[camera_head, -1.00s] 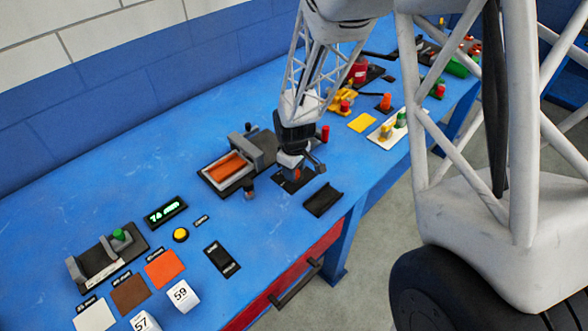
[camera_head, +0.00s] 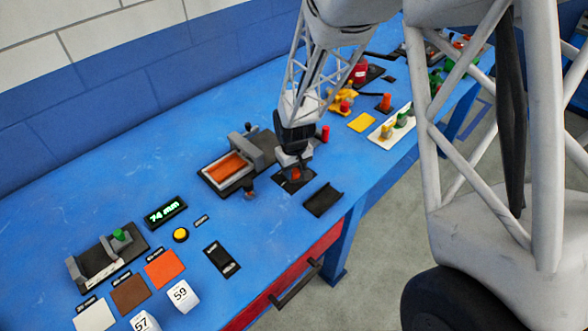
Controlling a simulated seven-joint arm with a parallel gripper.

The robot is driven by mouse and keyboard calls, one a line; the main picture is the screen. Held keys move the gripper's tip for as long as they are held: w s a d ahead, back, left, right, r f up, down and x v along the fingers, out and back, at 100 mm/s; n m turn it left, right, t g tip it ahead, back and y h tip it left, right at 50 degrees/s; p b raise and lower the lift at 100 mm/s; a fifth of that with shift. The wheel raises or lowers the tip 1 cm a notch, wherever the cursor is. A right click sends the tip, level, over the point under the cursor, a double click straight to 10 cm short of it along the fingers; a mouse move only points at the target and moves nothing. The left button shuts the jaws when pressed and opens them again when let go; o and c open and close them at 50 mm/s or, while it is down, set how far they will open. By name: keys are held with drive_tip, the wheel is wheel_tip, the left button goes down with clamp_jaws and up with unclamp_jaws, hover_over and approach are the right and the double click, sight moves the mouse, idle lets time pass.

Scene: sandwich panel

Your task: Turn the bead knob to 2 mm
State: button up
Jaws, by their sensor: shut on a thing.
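My gripper (camera_head: 294,163) points down over a small dark plate (camera_head: 283,186) in the middle of the bench. It is shut on an orange-red knob (camera_head: 296,174), which I take to be the bead knob. The fingers hide much of the knob, and any pointer or scale marks on it cannot be read. A black display (camera_head: 165,212) to the left shows green text that looks like "74 mm".
A grey-framed press with an orange sheet (camera_head: 231,166) stands just left of the gripper. A black tray (camera_head: 323,200) lies to the right, near the front edge. A red upright peg (camera_head: 325,134) stands close behind. Bare blue bench lies left of the press.

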sight(294, 171)
drive_tip(key=o, duration=0.9)
drive_tip(key=shift+r, duration=3.9)
